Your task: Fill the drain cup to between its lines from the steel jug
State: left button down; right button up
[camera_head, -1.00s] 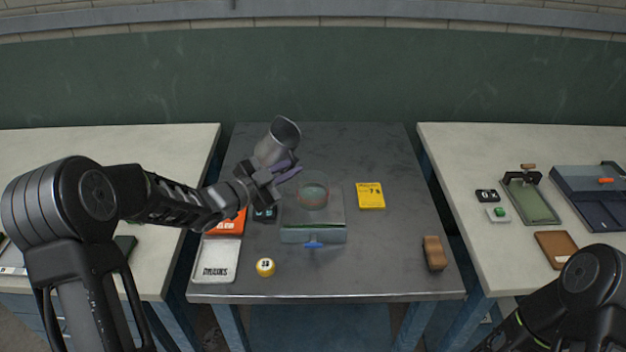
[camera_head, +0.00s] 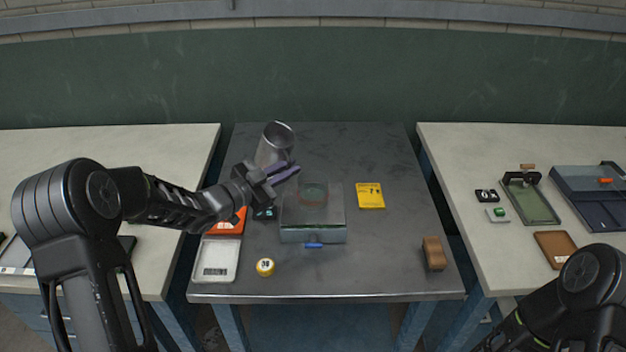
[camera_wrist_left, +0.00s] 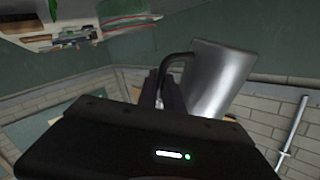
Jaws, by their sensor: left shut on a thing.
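The steel jug (camera_head: 268,155) is held in the air above the back left of the grey middle table, tilted a little, its open mouth towards the upper right. My left gripper (camera_head: 284,174) is shut on the jug's dark handle. The left wrist view shows the jug (camera_wrist_left: 222,78) beside my fingers (camera_wrist_left: 162,95). The clear drain cup (camera_head: 314,193) stands on a grey box with a blue tap, right of and below the jug in the picture. It shows reddish lines and a greenish inside; the exact level is too small to tell. My right gripper is out of view.
Right are a yellow card (camera_head: 370,195) and a brown block (camera_head: 434,253). The table's front middle is clear.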

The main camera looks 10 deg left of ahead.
pick_arm(q)
jog(key=shift+w+a+f+n+b, duration=0.25)
jog(key=shift+a+f+n, duration=0.25)
jog(key=shift+n, duration=0.4)
jog(key=shift+r+n+h, duration=0.15)
jog(key=shift+n+h, duration=0.15)
jog(key=shift+h, duration=0.1)
jog(key=shift+a+r+n+t, duration=0.2)
jog(key=shift+a+n+t, duration=0.1)
jog(key=shift+n, duration=0.4)
